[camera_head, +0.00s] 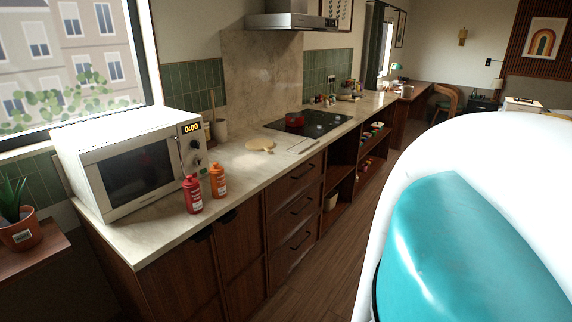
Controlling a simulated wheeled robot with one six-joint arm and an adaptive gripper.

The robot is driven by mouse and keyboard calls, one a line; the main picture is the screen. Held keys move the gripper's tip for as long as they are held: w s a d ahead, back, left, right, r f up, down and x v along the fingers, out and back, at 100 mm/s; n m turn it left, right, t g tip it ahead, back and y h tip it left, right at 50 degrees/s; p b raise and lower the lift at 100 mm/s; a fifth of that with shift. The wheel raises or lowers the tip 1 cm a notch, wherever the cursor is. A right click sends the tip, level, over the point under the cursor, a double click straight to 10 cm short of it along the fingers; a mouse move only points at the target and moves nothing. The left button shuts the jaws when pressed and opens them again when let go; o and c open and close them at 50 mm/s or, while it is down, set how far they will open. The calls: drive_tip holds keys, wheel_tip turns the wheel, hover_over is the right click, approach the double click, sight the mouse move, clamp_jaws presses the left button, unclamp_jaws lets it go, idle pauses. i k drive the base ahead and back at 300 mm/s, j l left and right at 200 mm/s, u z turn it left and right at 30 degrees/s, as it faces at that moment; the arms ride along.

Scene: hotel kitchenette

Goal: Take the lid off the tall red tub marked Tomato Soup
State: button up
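A tall red tub (193,196) stands upright on the counter, in front of the microwave's right side. It has a red lid on top and a pale label too small to read. An orange tub (218,182) of similar shape, also with its lid on, stands close to its right. My gripper is not in view, so I cannot see whether it is open or shut. A large white and teal part of my own body fills the lower right.
A white microwave (139,168) stands close behind the tubs. The pale counter (246,174) runs right to a black hob with a red pot (294,119). A round board (260,145) lies between. A potted plant (20,232) stands far left. Wooden floor (322,268) is clear before the drawers.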

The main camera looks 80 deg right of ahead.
sight(189, 181)
drive_tip(key=k+l+z, duration=0.1)
drive_tip(key=l, duration=0.7)
drive_tip(key=k+l+z, duration=0.15)
drive_tip(key=l, duration=0.6)
drive_tip(key=k+l+z, duration=0.1)
drive_tip(key=l, duration=0.75)
